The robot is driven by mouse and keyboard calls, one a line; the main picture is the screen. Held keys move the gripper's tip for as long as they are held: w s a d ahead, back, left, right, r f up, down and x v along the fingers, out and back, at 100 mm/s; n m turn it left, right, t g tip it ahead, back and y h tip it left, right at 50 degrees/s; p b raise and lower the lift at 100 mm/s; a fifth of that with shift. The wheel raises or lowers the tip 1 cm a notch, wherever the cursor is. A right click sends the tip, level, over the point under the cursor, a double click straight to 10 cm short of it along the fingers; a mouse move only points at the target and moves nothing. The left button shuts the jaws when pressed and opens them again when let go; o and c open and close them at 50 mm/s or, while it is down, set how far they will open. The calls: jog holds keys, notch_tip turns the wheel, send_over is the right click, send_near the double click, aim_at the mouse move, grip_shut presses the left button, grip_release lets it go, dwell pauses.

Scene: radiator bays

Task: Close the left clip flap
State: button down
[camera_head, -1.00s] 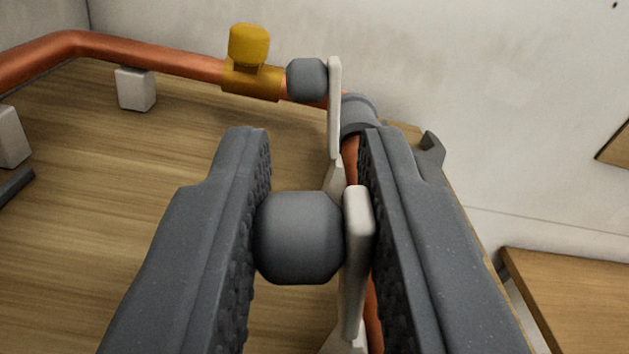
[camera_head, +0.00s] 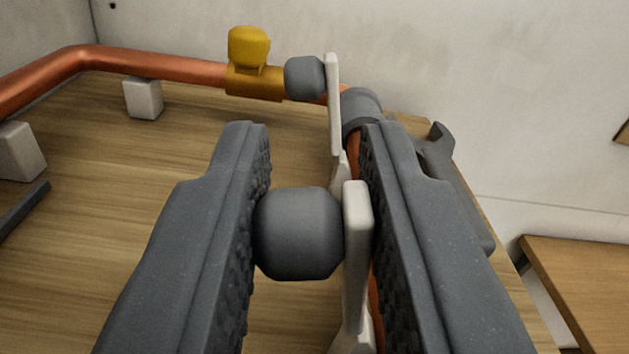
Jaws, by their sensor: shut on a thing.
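My gripper (camera_head: 312,135) has its two dark, ridged fingers on either side of a grey knob (camera_head: 298,233) and the white clip flap (camera_head: 357,250) it sits on. The left finger touches the knob and the right finger lies against the flap. The flap stands upright beside the copper pipe; its lower end is partly hidden by the right finger. A second white flap (camera_head: 333,105) with its own grey knob (camera_head: 305,77) stands upright farther back, apart from my gripper. I cannot tell from this view whether either flap is latched.
A copper pipe (camera_head: 150,66) runs along the back, with a yellow valve (camera_head: 249,62) and a grey fitting (camera_head: 362,108). White blocks (camera_head: 143,98) stand on the wooden board (camera_head: 130,180). A dark wrench-like tool (camera_head: 440,165) lies at right. A wall rises behind.

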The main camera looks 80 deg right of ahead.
jog(key=shift+a+r, duration=0.1)
jog(key=m, duration=0.1)
jog(key=s+m, duration=0.1)
jog(key=m, duration=0.1)
jog(key=shift+d+r+b, duration=0.15)
jog(key=shift+d+b, duration=0.05)
jog(key=shift+b, duration=0.2)
jog(key=shift+s+d+m+b, duration=0.15)
jog(key=shift+s+m+b, duration=0.25)
jog(key=shift+m, duration=0.4)
jog(key=shift+s+d+m+b, duration=0.1)
jog(key=shift+s+m+b, duration=0.15)
jog(key=shift+m+b, duration=0.4)
jog(key=shift+s+d+m+b, duration=0.15)
jog(key=shift+s+m+b, duration=0.15)
jog(key=shift+m, duration=0.65)
jog(key=shift+s, duration=0.1)
jog(key=c, duration=1.4)
grip_release()
jog(key=shift+o, duration=0.2)
jog(key=shift+p+v, duration=0.75)
jog(key=shift+v, duration=2.9)
